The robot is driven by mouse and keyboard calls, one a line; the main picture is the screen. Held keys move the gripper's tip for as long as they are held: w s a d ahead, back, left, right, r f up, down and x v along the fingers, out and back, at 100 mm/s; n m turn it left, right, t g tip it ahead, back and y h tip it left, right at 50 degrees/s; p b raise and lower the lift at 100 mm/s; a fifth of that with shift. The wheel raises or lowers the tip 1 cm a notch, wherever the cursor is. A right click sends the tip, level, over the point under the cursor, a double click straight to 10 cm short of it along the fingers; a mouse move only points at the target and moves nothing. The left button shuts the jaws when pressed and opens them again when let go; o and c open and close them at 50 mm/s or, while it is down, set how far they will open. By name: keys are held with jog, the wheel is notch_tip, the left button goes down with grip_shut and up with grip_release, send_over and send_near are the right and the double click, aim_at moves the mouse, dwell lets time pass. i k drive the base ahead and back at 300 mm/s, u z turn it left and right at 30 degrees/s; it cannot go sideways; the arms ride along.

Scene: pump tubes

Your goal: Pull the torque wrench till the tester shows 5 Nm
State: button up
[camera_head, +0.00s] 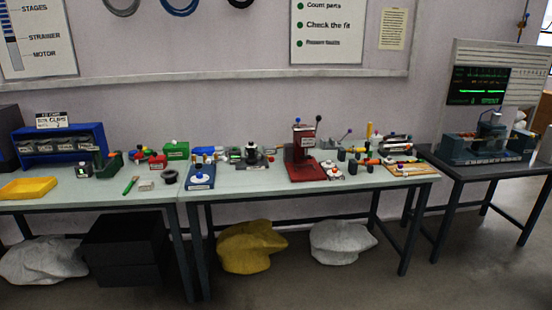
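My gripper is not in view. The bench tools are small and dark in this distant head view, so I cannot tell for sure which is the torque wrench or the tester, and no Nm reading is legible. A blue device (200,177) with a white label and knob stands at the front of the bench. A small dark box (84,171) stands farther left. A red press-like stand (303,155) with a raised lever is right of centre. Several small tools with orange and yellow parts (368,161) lie to its right.
Two light-topped benches (110,205) run along the wall. A yellow tray (27,188), blue bin rack (62,139) and green box (176,150) stand on the left part. A dark table (482,170) stands right; foreground floor is clear.

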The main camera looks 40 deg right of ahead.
aim_at(271, 160)
jog(key=i, duration=0.95)
jog(key=u, duration=0.05)
